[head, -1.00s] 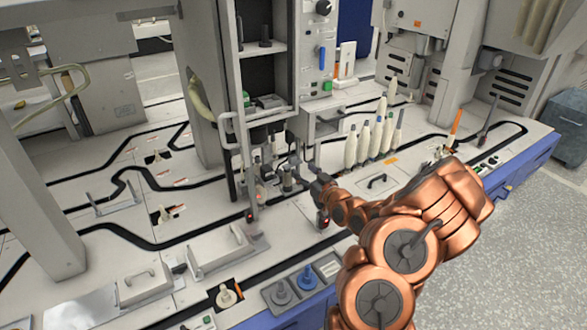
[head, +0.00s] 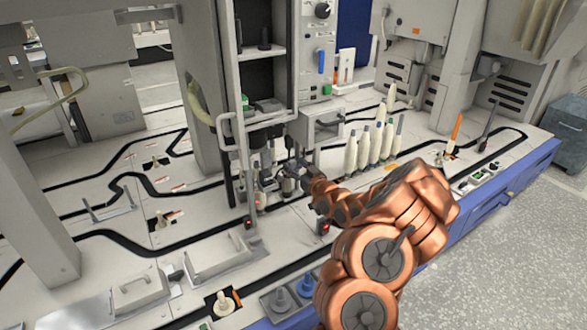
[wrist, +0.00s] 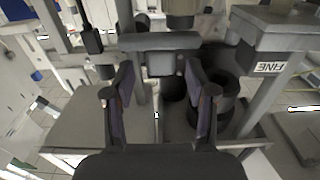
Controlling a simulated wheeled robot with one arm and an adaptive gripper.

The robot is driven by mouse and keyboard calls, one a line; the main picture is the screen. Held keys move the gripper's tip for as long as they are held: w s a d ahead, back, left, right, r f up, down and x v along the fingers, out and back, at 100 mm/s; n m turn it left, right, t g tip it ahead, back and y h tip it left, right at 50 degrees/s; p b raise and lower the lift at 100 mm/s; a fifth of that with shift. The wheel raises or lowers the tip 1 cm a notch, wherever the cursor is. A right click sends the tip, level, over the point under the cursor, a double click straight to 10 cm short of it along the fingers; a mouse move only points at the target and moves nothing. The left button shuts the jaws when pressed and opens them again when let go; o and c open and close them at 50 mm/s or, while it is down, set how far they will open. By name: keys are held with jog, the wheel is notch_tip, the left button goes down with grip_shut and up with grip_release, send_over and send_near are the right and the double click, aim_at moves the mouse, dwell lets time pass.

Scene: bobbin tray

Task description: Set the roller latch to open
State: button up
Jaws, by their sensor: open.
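My gripper (wrist: 160,97) is open in the wrist view, with one dark finger on each side and nothing held between them. A grey horizontal bar (wrist: 160,41) with a small block under it lies just ahead of the fingertips. It may be the roller latch, but I cannot tell for sure, nor whether it is set open or shut. In the head view my gripper (head: 287,178) is among small fittings at the foot of the machine column. The fittings there are small and partly hidden by my arm, and I cannot tell whether the fingers touch anything.
A tall grey handle frame (head: 240,185) stands just left of my gripper in the head view. Several white bobbins (head: 368,147) stand to its right. In the wrist view, a block labelled FINE (wrist: 270,67) and dark cylinders are close on the right.

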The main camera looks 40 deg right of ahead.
jog(key=shift+w, duration=0.4)
jog(key=shift+c, duration=0.3)
grip_shut()
